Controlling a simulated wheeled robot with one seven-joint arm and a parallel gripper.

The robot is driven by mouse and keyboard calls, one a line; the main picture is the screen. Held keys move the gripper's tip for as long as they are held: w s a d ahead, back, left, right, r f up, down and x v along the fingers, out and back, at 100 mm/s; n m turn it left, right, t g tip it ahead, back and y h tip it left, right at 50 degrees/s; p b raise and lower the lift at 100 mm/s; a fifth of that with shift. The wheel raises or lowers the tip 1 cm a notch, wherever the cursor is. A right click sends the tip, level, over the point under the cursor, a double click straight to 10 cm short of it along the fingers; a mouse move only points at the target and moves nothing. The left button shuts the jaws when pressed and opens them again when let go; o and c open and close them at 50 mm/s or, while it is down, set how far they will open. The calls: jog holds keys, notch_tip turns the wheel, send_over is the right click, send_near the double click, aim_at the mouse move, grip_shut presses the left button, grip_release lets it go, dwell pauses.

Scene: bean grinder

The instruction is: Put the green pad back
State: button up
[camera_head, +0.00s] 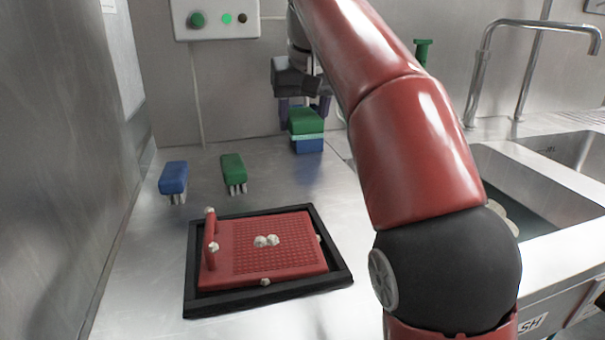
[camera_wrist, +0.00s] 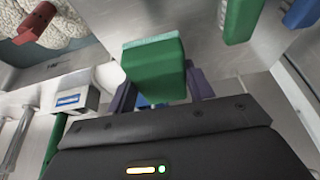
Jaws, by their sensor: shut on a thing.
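My gripper (camera_head: 304,108) is at the back of the steel counter, pointing down, with its purple fingers on either side of a green pad (camera_head: 306,122). It is shut on this pad. The pad is a thick green block with a pale teal layer on its underside. A blue pad (camera_head: 308,146) is directly below it; I cannot tell whether the two touch. In the wrist view the green pad (camera_wrist: 154,72) sticks out between the fingers (camera_wrist: 160,92), and only a bit of blue shows behind it.
A blue brush (camera_head: 173,178) and a green brush (camera_head: 233,170) lie on the counter to the left. A red perforated board (camera_head: 240,272) with white lumps sits in a black tray (camera_head: 318,292) in front. A sink (camera_head: 553,200) and tap (camera_head: 478,75) are right.

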aim_at(313, 125)
notch_tip(313, 125, down, 9)
jog(key=b, duration=0.2)
jog(key=shift+b, duration=0.35)
jog(key=shift+f+b, duration=0.3)
jog(key=shift+f, duration=0.15)
jog(key=o, duration=0.9)
jog(key=shift+o, duration=0.2)
jog(key=shift+r, duration=0.1)
jog(key=shift+r, duration=0.15)
jog(key=v, duration=0.2)
jog(key=p+v, duration=0.1)
jog(key=v, duration=0.4)
jog(key=shift+w+d+p, duration=0.1)
jog(key=shift+d+p, duration=0.2)
jog(key=shift+p, duration=0.1)
jog(key=shift+r, duration=0.4)
